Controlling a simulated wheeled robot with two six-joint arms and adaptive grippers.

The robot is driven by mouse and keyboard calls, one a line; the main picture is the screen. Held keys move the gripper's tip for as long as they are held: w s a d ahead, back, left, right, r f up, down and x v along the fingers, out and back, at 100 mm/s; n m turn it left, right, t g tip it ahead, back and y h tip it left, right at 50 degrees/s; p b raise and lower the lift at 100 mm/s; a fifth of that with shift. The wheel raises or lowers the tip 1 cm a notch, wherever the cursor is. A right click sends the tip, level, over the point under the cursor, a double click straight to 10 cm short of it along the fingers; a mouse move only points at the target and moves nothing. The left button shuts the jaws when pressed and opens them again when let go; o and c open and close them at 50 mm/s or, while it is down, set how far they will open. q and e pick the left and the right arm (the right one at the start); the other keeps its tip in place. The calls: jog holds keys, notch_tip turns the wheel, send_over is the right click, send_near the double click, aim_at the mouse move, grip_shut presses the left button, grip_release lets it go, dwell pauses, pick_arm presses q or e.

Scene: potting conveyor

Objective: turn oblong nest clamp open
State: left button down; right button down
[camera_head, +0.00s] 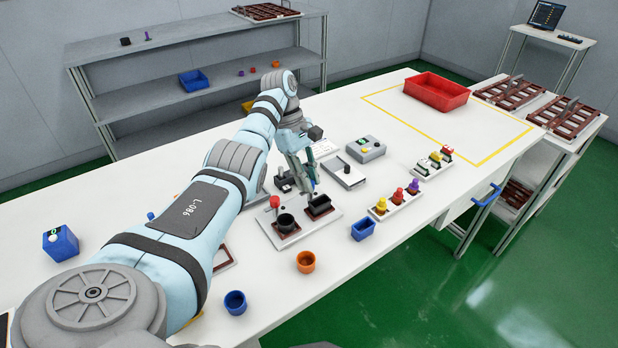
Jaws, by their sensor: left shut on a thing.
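The fixture plate (301,236) lies on the white table and bears a round black nest (286,222) and an oblong black nest (319,206). A clamp with a red knob (275,202) stands by the round nest. My left gripper (312,190) points down just behind the oblong nest, its fingers shut on the oblong nest clamp. The fingers hide most of that clamp, so I cannot tell how far it is turned. My right gripper is out of view.
Close by stand a grey box with buttons (366,148), a flat grey device (345,173) and a rack of coloured pieces (395,205). A blue bin (363,230), an orange cup (306,262) and a blue cup (236,302) stand in front. A red tray (436,91) is farther back.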

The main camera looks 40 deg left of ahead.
pick_arm(q)
jog(key=c, duration=1.5)
grip_release()
jog(key=shift+o, duration=0.2)
